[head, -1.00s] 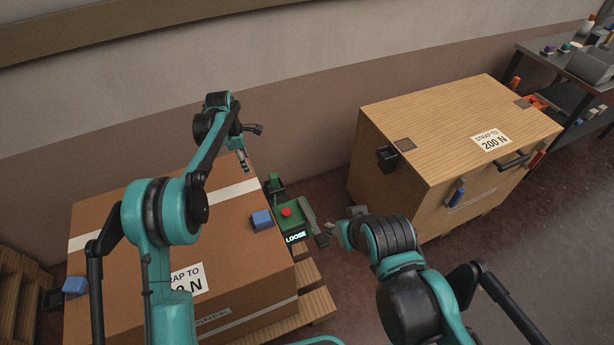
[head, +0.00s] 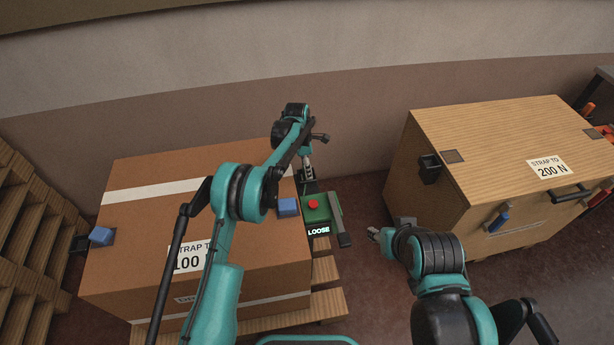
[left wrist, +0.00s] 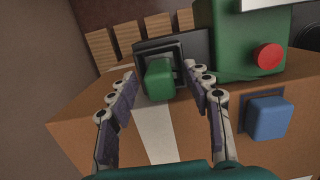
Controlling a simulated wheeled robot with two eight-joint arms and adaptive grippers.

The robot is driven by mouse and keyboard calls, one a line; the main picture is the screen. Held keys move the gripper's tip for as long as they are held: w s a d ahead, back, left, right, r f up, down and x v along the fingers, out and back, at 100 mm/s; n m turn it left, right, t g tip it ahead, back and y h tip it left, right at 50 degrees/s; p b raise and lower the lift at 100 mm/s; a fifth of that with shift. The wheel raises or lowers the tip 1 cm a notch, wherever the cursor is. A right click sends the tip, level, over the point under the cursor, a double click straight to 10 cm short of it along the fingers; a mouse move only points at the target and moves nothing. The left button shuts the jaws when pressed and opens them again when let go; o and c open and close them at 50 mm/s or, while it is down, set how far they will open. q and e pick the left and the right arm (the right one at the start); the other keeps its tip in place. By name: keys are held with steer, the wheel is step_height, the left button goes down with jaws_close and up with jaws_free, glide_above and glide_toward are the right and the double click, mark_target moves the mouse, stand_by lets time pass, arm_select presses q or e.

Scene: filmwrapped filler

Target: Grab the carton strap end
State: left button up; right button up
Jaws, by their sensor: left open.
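The carton (head: 130,235) stands at the left with a white strip across its top and a "strap to 100 N" label. At its right is a green device (head: 317,208) with a red button and a display reading "LOOSE"; it also shows in the left wrist view (left wrist: 225,45). My left gripper (head: 308,172) is at the far end of this device. In the left wrist view its fingers (left wrist: 160,82) are open on either side of a green block (left wrist: 158,80) in a black frame, which looks like the strap end. Contact cannot be told. My right gripper (head: 374,233) hangs right of the device; its jaws are too small to judge.
Blue blocks sit at the carton's right edge (head: 288,206) and left edge (head: 101,236). A wooden crate (head: 450,185) labelled "200 N" stands at the right. Wooden slats (head: 30,220) are at the far left. Bare floor (head: 365,205) lies between carton and crate.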

arm_select(q)
jaws_close()
steer(key=shift+r, duration=0.1)
